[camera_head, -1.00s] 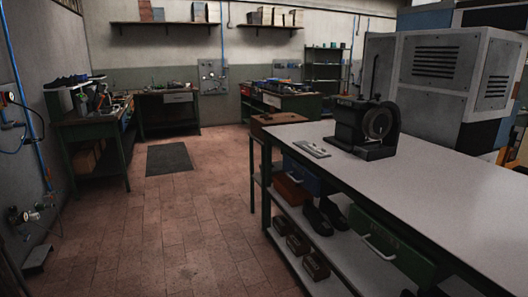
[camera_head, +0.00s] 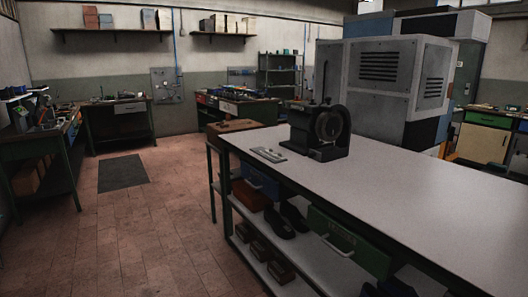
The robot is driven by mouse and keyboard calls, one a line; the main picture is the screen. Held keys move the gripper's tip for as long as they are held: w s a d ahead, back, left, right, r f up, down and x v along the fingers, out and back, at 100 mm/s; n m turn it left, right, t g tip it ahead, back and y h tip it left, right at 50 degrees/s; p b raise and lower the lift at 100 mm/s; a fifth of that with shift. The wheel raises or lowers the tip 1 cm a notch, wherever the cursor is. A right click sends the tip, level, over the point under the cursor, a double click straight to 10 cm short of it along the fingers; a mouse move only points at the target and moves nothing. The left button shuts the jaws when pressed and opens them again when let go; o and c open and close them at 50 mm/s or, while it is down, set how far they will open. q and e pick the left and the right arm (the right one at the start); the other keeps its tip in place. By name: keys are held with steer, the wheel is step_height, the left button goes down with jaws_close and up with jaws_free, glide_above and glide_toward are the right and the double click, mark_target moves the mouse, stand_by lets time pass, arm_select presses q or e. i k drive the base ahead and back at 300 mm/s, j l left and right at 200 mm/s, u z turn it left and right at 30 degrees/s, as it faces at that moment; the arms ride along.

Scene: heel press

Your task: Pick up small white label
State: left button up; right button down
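I cannot make out a small white label for certain. A small flat pale item (camera_head: 268,154) lies on the near bench's white top, left of the dark press-like machine (camera_head: 320,130). It is too small to tell what it is. Neither of my grippers shows in the head view.
The long bench (camera_head: 400,190) fills the right side, its top mostly bare. A grey cabinet (camera_head: 380,85) stands behind. Open tiled floor (camera_head: 130,235) lies left, with a dark mat (camera_head: 122,173).

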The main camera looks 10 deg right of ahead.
mark_target(270, 152)
steer(key=i+u, duration=0.4)
steer(key=i, duration=1)
steer(key=i+z, duration=0.1)
steer(key=i, duration=0.4)
steer(key=i+j, duration=0.15)
steer(key=i, duration=0.4)
steer(key=i+j+z, duration=0.15)
steer(key=i, duration=0.35)
steer(key=i+j+z, duration=0.1)
steer(key=i+z, duration=0.35)
steer(key=i+j+z, duration=0.2)
steer(key=z, duration=0.25)
steer(key=i+j+z, duration=0.3)
steer(key=z, duration=0.15)
steer(key=i+j+z, duration=0.25)
steer(key=j+z, duration=0.15)
